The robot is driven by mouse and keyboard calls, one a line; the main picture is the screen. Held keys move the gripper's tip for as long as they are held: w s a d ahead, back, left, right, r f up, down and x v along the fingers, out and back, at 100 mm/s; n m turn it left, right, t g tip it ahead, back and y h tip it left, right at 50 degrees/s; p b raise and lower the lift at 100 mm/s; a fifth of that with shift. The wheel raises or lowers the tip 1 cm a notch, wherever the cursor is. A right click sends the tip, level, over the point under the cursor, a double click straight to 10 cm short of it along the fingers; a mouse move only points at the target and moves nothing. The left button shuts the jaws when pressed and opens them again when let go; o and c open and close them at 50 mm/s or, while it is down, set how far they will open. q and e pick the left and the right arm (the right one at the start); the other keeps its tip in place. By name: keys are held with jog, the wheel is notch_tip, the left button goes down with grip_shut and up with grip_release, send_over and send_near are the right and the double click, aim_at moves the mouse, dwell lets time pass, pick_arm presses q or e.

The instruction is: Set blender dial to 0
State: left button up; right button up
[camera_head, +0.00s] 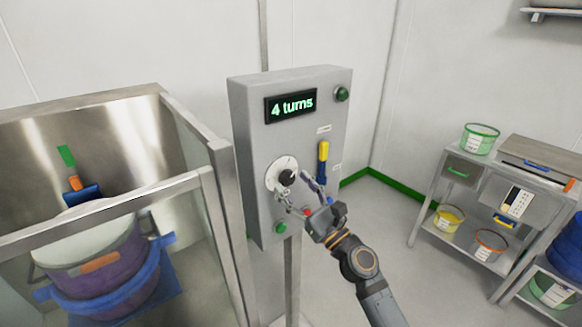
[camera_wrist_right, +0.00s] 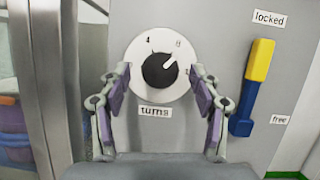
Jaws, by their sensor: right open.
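The blender dial is a black knob (camera_head: 287,177) on a white disc, low on the left of the grey control box's front. In the right wrist view the knob (camera_wrist_right: 158,70) has a white pointer aimed up and right, toward the 8 side. Marks 4 and 8 show above it and "turns" below. The display (camera_head: 291,105) reads "4 turns". My right gripper (camera_head: 296,190) is open in front of the dial. In the wrist view its fingers (camera_wrist_right: 160,88) stand on both sides of the knob, apart from it. My left gripper is not in view.
A yellow and blue lever (camera_head: 323,163) sits right of the dial, with "locked" above and "free" below. Green buttons (camera_head: 342,94) and a red one (camera_head: 307,212) are on the box. A metal-framed enclosure (camera_head: 222,200) stands left; a cart (camera_head: 445,172) with tubs stands right.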

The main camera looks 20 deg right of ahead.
jog(key=shift+x, duration=0.9)
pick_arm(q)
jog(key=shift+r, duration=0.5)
pick_arm(e)
jog(key=shift+f, duration=0.1)
jog(key=c, duration=1.2)
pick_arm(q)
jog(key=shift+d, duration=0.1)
pick_arm(e)
jog(key=shift+o, duration=0.2)
